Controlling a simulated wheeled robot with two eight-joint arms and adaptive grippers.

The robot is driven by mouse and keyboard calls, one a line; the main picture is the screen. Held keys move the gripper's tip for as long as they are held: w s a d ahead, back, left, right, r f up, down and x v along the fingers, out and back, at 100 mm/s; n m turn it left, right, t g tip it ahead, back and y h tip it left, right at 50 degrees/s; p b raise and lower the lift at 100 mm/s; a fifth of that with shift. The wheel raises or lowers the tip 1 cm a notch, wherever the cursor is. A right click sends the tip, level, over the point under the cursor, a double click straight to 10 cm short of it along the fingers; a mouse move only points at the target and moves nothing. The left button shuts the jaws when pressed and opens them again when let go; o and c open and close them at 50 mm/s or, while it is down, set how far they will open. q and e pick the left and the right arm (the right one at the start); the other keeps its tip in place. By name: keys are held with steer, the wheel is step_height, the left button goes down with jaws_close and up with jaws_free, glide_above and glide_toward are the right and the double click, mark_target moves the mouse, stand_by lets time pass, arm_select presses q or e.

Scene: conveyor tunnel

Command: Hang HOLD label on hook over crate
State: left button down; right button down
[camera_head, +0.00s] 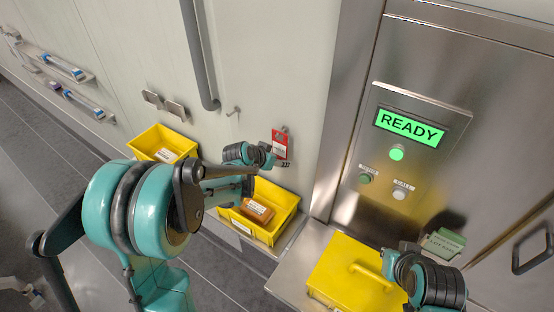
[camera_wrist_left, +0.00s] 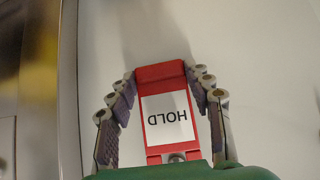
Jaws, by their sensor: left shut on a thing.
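The HOLD label (camera_head: 280,146) is a red tag with a white panel, upright near the pale wall above a yellow crate. My left gripper (camera_head: 267,158) is shut on it. In the left wrist view the label (camera_wrist_left: 168,112) sits between the two fingers, its word upside down. A small hook (camera_head: 285,128) shows at the label's top edge; I cannot tell whether the label touches it. The yellow crate (camera_head: 287,213) below holds an orange-brown box (camera_head: 258,209). My right gripper (camera_head: 412,250) is beside a green labelled block (camera_head: 443,242); its jaws are not clear.
A bare hook (camera_head: 233,112) is on the wall to the left, above another yellow crate (camera_head: 153,139). A steel panel with a green READY screen (camera_head: 409,126) and buttons stands right. A yellow lidded case (camera_head: 345,277) lies on the ledge below it.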

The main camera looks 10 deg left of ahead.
arm_select(q)
steer(key=c, duration=0.6)
jaws_free()
steer(key=v, duration=1.2)
